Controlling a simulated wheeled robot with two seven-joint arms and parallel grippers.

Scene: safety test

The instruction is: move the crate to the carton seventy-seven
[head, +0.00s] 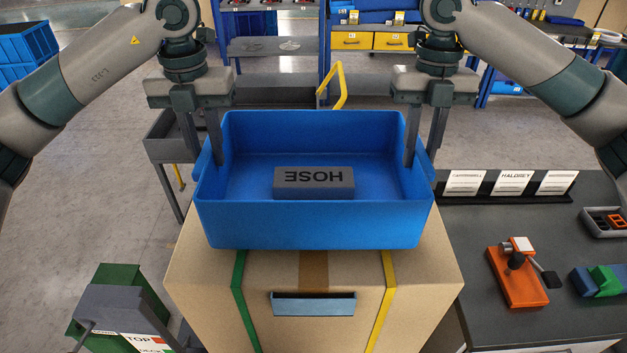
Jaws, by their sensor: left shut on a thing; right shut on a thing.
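A blue open crate (315,226) is in the middle of the head view, level, with a grey block marked HOSE (314,183) lying inside, its lettering upside down. My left gripper (204,155) is shut on the crate's left wall and my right gripper (424,155) is shut on its right wall. No number shows on the carton.
A dark table (465,225) on the right holds name cards (511,184), an orange device (516,275) and coloured blocks (600,280). A green and grey bin (118,300) stands at lower left. A grey cart (168,140) and shelves are behind.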

